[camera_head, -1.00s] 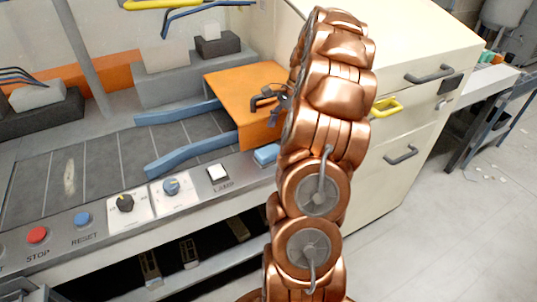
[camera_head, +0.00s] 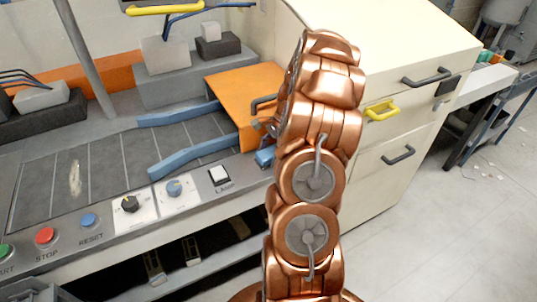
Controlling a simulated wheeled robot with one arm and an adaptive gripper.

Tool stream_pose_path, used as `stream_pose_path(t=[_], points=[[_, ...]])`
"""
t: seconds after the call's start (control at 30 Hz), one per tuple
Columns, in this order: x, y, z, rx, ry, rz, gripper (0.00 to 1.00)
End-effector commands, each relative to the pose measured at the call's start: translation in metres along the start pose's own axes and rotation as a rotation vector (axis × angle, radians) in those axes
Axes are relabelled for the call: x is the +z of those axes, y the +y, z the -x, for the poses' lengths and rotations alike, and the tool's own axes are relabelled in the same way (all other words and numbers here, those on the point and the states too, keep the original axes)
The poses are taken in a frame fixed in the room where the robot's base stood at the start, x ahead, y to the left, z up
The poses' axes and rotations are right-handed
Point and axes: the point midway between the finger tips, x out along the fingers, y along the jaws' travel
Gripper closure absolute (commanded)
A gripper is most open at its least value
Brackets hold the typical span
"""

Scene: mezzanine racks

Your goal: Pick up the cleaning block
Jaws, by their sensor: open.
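A small blue block (camera_head: 264,157), which looks like the cleaning block, lies on the grey front ledge of the machine by the orange housing. My copper arm hides its right part. My gripper (camera_head: 264,127) shows only as a small dark piece at the arm's left edge, in front of the orange housing and just above the block. It is open. Most of it is hidden behind my arm, and I cannot tell whether it touches the block.
The orange housing (camera_head: 245,90) with a grey handle stands behind the block. Blue guide rails (camera_head: 185,155) lead to it over the conveyor (camera_head: 100,165). Buttons and knobs line the panel. A cream cabinet (camera_head: 420,50) with handles stands right, beside open floor.

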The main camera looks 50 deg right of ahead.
Motion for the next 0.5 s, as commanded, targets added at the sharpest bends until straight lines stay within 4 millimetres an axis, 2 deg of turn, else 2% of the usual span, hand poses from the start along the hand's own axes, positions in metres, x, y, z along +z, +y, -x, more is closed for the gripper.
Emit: stream_pose_path(t=[0.27,0.5], points=[[-0.0001,-0.0002,-0.005,-0.001,0.001,0.0,0.27],[-0.0001,-0.0002,-0.0049,-0.001,0.001,0.0,0.52]])
